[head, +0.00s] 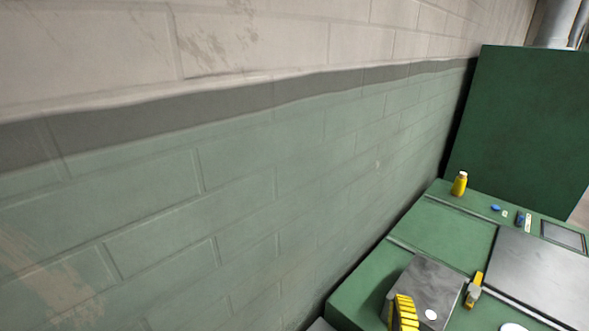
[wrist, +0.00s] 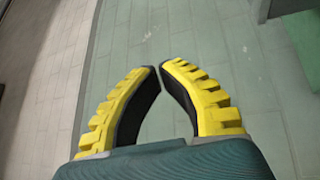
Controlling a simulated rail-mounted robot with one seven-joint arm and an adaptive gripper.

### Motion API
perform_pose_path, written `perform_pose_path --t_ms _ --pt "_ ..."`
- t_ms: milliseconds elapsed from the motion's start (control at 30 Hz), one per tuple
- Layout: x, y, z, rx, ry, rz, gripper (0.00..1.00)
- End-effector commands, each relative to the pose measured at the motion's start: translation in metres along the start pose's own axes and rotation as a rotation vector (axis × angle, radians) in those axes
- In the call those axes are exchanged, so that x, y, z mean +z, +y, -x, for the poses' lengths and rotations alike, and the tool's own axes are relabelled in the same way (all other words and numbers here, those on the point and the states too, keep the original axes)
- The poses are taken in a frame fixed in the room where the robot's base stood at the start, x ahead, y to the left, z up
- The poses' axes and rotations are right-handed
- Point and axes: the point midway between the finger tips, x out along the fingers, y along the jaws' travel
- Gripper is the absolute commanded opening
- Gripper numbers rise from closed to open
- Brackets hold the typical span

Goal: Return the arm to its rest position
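My gripper (wrist: 160,68) shows in the wrist view with two curved fingers, yellow and ridged outside and black inside. The fingertips come together with nothing visible between them. Behind them is a pale green block wall, seen turned on its side. The gripper's teal body fills the bottom of that view. In the head view, a yellow ridged piece with a dark side (head: 405,312) shows at the bottom edge. It resembles one of my fingers, but I cannot tell for sure. The rest of my arm is not clearly seen.
A green machine (head: 375,287) stands along the block wall (head: 240,200) at right. A tall green cabinet (head: 525,120) rises behind it. On the machine are a yellow bottle (head: 460,183), a blue cap-like piece (head: 495,208) and a yellow-and-grey item (head: 474,290).

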Motion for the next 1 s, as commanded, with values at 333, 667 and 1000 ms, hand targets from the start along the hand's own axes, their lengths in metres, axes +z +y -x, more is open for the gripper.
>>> perform_pose_path --t_ms 333,667,1000 --pt "-0.138 0.237 0.025 0.223 0.236 -0.624 0.00" --pt "-0.157 0.328 0.115 0.079 0.397 -1.276 0.00" --pt "-0.167 0.379 0.105 -0.101 0.333 -1.541 0.00"
